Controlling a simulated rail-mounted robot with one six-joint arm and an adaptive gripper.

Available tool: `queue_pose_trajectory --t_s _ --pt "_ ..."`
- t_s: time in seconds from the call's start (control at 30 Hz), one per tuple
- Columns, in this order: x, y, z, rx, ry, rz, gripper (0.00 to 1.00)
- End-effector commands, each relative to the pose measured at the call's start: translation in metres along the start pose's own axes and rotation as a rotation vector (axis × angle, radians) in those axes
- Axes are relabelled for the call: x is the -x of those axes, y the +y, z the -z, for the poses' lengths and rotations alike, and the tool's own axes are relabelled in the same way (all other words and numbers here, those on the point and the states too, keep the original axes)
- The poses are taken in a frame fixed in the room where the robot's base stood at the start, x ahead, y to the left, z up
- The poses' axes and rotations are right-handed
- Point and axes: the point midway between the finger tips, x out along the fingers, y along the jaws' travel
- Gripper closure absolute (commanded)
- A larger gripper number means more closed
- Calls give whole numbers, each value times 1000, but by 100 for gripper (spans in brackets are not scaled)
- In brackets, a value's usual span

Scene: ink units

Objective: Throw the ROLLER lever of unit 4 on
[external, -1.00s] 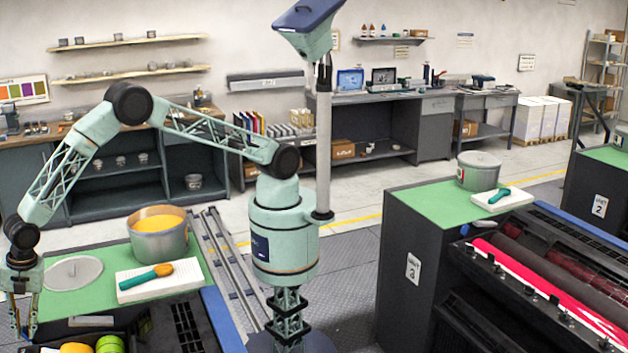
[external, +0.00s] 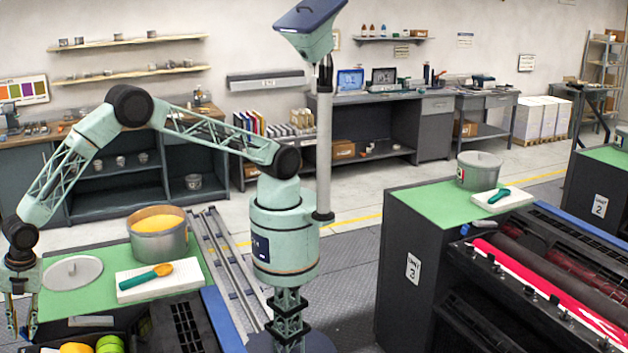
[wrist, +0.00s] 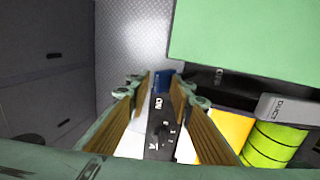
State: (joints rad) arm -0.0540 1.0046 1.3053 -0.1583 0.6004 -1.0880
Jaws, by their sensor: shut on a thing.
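My gripper (external: 22,325) is at the bottom left of the external view, beside the near unit with the green top (external: 70,302). In the wrist view my gripper (wrist: 162,80) has its two fingers on either side of a small blue lever handle (wrist: 163,77) and is shut on it. A black plate with white lettering, including what looks like "ON", (wrist: 160,125) lies below the handle. The lever's shaft and pivot are hard to make out. The unit's number and the word ROLLER are not readable.
The green top carries an ink pot (external: 159,236), a lid (external: 72,273) and a scoop (external: 146,276) on a white pad. In the wrist view, a grey part marked DUCT (wrist: 285,108) and a green roller (wrist: 272,145) are at right. Grey floor (wrist: 130,40) is open ahead.

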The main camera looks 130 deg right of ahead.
Motion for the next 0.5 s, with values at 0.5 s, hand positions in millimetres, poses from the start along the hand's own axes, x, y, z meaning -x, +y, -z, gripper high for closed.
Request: queue_pose_trajectory --t_s 0.5 --pt "16 2 -3 -1 1 -7 88"
